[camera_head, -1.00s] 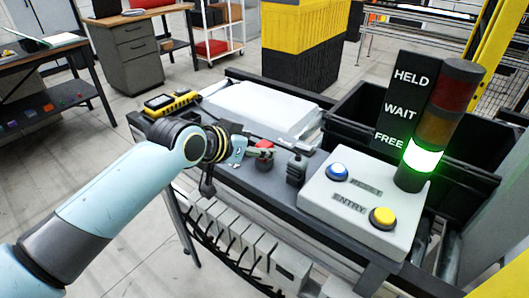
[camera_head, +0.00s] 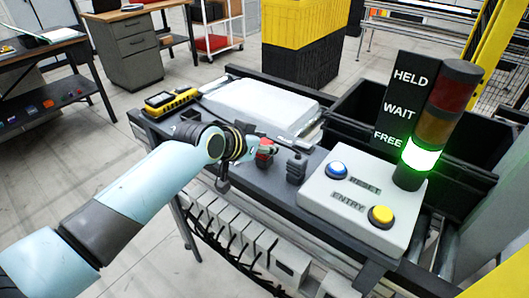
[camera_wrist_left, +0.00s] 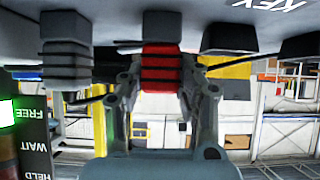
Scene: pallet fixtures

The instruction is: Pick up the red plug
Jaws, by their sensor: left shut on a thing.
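The red plug (camera_head: 265,153) stands on the grey table at its front edge, left of a black plug (camera_head: 297,168). In the left wrist view, which is upside down, the red plug (camera_wrist_left: 161,68) sits between the two fingers of my left gripper (camera_wrist_left: 162,90), which are shut on it. The plug's dark base still appears at the table surface; I cannot tell whether it is lifted. The left gripper (camera_head: 262,152) also shows small in the head view, partly hidden by its wrist. My right gripper is not in view.
A control box (camera_head: 362,205) with blue and yellow buttons and a signal tower (camera_head: 437,125), lit green, stand right of the plugs. A white case (camera_head: 262,106) and a yellow-black device (camera_head: 171,101) lie behind. Dark bins (camera_head: 375,110) are at the back right.

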